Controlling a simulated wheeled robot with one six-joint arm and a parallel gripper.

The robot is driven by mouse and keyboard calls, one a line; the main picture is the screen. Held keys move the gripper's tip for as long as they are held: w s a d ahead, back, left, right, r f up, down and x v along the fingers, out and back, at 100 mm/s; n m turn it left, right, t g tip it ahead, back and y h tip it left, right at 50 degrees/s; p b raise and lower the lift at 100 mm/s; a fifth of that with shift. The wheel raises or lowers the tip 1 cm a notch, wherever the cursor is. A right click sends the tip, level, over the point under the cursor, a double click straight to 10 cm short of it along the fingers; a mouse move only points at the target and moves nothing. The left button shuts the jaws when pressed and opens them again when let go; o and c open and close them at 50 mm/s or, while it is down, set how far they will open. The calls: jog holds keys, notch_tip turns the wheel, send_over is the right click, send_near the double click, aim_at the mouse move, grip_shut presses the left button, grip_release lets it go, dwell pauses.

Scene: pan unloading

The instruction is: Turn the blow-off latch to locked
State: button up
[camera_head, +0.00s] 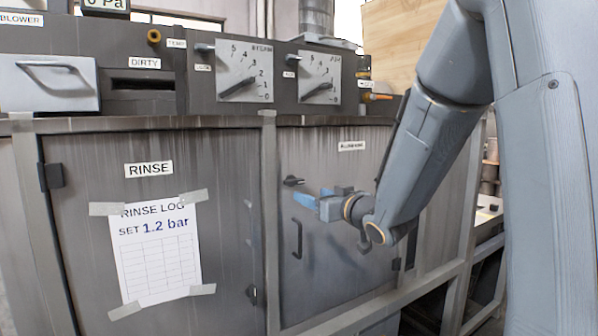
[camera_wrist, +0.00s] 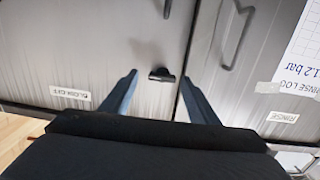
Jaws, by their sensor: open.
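The blow-off latch (camera_head: 293,181) is a small dark knob near the upper left of the grey blow-off door (camera_head: 335,225). Its bar lies roughly level. In the wrist view, which shows the labels upside down, the latch (camera_wrist: 161,74) appears between the two fingers, its bar lying across the picture. My gripper (camera_head: 306,199) has blue fingers and is open and empty, in front of the door just right of and below the latch. In the wrist view the fingers of my gripper (camera_wrist: 158,77) stand either side of the latch; I cannot tell whether they touch it.
A dark bar handle (camera_head: 297,238) sits below the latch on the same door. The rinse door (camera_head: 225,180) with its taped log sheet (camera_head: 158,250) is at the left. Two dial panels (camera_head: 244,77) stand above the worktop edge. The wrist view shows the rinse handle (camera_wrist: 238,35).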

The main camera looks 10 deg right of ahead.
aim_at(296, 182)
jog(key=shift+y, duration=0.4)
jog(key=shift+w+a+r+p, duration=0.35)
jog(key=shift+w+a+p, duration=0.15)
jog(key=shift+w, duration=0.75)
jog(key=shift+w+a+r+p, duration=0.3)
jog(key=shift+w+a+p, duration=0.15)
jog(key=shift+w, duration=0.75)
jog(key=shift+w+a+r+p, duration=0.35)
jog(key=shift+w+a+p, duration=0.15)
jog(key=shift+w, duration=0.75)
jog(key=c, duration=0.8)
